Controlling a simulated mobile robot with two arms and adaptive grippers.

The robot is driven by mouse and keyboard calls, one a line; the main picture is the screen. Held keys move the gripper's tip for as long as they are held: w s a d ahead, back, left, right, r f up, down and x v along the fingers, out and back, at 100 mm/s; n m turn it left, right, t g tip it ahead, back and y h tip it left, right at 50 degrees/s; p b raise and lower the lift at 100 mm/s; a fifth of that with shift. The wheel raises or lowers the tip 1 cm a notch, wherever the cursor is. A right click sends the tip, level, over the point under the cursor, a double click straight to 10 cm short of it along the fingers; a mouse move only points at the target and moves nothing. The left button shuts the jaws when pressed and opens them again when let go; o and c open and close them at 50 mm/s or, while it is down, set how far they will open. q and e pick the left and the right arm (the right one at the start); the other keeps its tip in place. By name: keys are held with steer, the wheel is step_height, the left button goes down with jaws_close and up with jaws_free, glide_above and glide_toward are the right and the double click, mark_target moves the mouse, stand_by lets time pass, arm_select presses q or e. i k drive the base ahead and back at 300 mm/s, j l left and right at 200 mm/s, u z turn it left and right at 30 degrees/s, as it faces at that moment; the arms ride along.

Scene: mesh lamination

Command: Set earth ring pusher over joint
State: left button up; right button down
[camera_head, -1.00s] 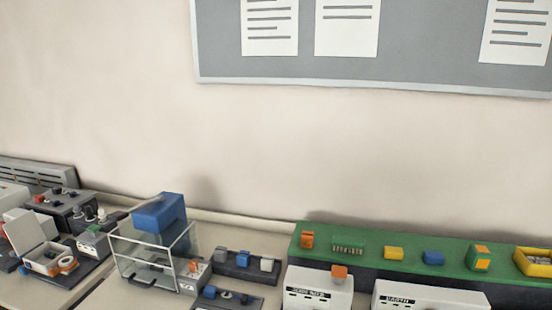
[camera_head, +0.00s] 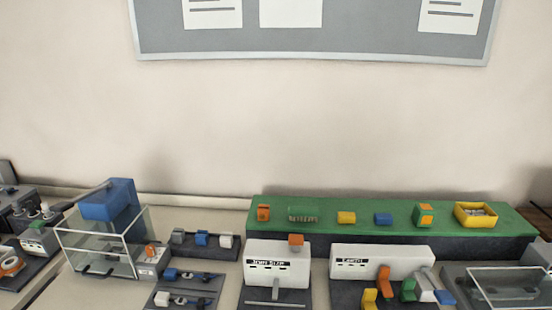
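A white block labelled EARTH (camera_head: 381,261) stands on the bench at the right. In front of it is a dark base (camera_head: 345,293) with an orange piece (camera_head: 384,281), a yellow piece (camera_head: 369,299), a green piece (camera_head: 408,290) and a pale tilted piece (camera_head: 427,283). A small blue piece (camera_head: 445,297) is at the right end. I cannot tell which of these is the ring pusher, and no joint can be made out. The front of this station is cut off by the lower edge. Neither of my grippers is in view.
A second white labelled block (camera_head: 277,273) with an orange knob (camera_head: 295,240) stands left of it. A green shelf (camera_head: 385,216) behind carries small coloured blocks and a yellow bin (camera_head: 482,214). A clear guarded blue press (camera_head: 112,201) is at left, a clear cover (camera_head: 510,287) at right.

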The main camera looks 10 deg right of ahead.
mark_target(382, 284)
steer(key=z, duration=1.35)
